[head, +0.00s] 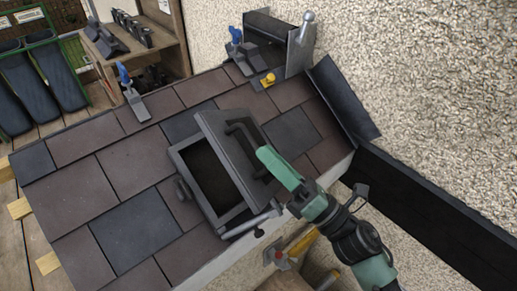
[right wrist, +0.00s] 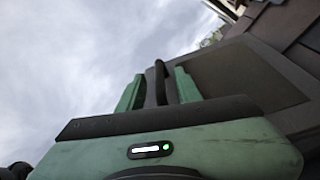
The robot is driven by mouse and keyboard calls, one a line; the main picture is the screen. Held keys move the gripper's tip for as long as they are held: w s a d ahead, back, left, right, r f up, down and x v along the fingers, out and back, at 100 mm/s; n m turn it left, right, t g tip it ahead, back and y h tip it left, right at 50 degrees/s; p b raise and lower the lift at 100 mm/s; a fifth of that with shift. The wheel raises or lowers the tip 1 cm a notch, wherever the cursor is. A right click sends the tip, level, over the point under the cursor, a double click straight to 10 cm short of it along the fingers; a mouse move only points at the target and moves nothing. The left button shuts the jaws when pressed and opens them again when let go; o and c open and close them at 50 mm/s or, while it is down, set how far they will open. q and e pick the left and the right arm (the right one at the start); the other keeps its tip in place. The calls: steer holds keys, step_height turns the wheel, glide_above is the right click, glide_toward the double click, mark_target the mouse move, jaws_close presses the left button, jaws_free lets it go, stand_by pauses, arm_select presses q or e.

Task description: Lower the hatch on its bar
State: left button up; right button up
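The roof hatch stands open. Its grey lid (head: 217,130) is tilted up from the frame (head: 189,185), over a dark opening (head: 208,172). A black bar (head: 237,128) curves out from the lid's outer face; in the right wrist view the bar (right wrist: 155,80) rises between my two green fingers. My right gripper (head: 266,158) comes in from the lower right and is closed around the bar (right wrist: 158,92). The lid also shows at the right of the wrist view (right wrist: 245,75). My left gripper is not in view.
Brown and grey tiles surround the hatch. A blue-handled tool (head: 131,92) lies at the upper left, another (head: 238,45) at the top, near a yellow object (head: 268,80). A dark upright flashing (head: 342,97) and a rough wall (head: 430,90) bound the right.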

steer(key=shift+b+v, duration=0.45)
steer(key=shift+v, duration=1.3)
